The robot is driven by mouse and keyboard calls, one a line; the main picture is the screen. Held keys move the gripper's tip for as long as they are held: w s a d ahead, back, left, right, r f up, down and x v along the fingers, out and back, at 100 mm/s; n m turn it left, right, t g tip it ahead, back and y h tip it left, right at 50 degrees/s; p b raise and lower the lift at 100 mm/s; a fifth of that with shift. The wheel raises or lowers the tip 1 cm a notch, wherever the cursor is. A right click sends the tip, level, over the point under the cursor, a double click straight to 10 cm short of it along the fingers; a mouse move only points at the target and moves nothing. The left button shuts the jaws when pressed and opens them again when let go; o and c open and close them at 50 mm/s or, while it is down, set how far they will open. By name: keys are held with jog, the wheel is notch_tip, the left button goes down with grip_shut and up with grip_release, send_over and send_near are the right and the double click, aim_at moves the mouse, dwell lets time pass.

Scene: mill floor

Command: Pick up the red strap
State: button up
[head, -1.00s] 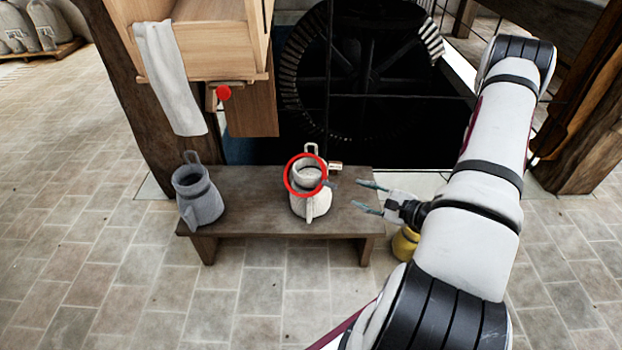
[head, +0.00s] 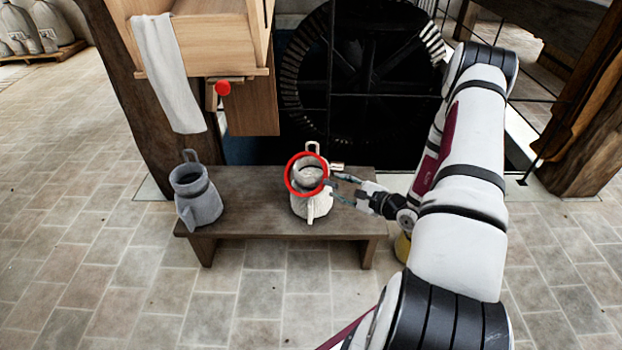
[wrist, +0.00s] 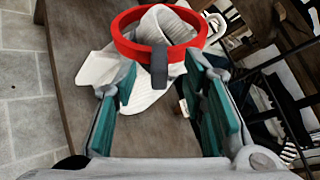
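The red strap (head: 290,181) is a ring around the upper part of a cream jug-shaped sack (head: 312,207) on the wooden bench. In the wrist view the red strap (wrist: 128,47) lies just beyond my fingertips, with a dark tab (wrist: 159,68) hanging on its near side. I cannot tell whether a fingertip touches the strap.
A grey jug-shaped sack (head: 198,205) stands at the left of the bench (head: 255,222). A small object (head: 336,166) lies behind the cream sack. A wooden chute (head: 215,40) with a white cloth (head: 168,75) and a dark gear wheel (head: 365,70) are behind. The bench between the sacks is clear.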

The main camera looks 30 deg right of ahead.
aim_at(335, 185)
jog(key=b+x, duration=0.1)
jog(key=x, duration=0.2)
jog(key=shift+w+f, duration=0.1)
jog(key=shift+w, duration=0.15)
jog(key=shift+a, duration=0.1)
grip_shut()
